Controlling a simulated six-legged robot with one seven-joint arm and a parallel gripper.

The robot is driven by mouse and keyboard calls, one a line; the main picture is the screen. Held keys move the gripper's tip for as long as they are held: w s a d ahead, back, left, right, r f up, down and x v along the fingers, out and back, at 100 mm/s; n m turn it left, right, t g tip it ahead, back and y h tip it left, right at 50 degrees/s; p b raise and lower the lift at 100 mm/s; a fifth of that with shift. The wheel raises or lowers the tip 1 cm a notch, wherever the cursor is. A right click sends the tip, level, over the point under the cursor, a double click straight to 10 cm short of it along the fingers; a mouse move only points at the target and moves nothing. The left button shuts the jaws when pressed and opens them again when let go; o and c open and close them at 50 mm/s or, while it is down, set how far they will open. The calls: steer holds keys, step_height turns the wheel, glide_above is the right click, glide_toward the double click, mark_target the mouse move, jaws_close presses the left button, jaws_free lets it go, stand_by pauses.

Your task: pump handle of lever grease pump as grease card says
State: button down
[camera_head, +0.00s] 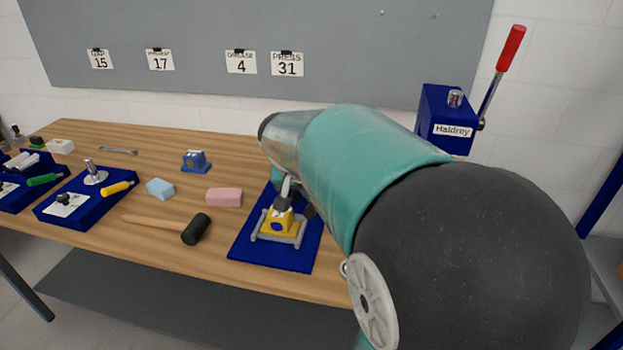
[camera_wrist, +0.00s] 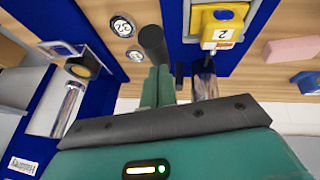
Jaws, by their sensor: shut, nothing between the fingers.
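The grease card (camera_head: 240,61) hangs on the grey board and reads 4. A blue unit labelled Haidrey (camera_head: 440,112) stands at the back right, with a red-gripped lever (camera_head: 511,48) raised at its right side. A yellow device (camera_head: 279,222) in a grey frame sits on a blue plate; in the wrist view its yellow body (camera_wrist: 218,19) has a white label reading 2. I cannot tell for sure which is the grease pump. My gripper (camera_wrist: 157,80) is shut and empty, beside a dark cylinder (camera_wrist: 152,42); whether they touch is unclear. My arm hides much of the bench's right part.
A mallet (camera_head: 196,229), a pink block (camera_head: 224,197), a light blue block (camera_head: 160,188) and a small blue device (camera_head: 196,161) lie on the wooden bench (camera_head: 130,255). Blue trays (camera_head: 50,217) stand at left. Two round number discs (camera_wrist: 122,26) show in the wrist view.

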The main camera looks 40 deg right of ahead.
step_height(320, 180, down, 8)
steer(key=s+a, duration=0.2)
steer(key=shift+r, duration=0.25)
steer(key=v, duration=1.4)
steer(key=shift+w, duration=0.2)
steer(key=shift+r, duration=0.1)
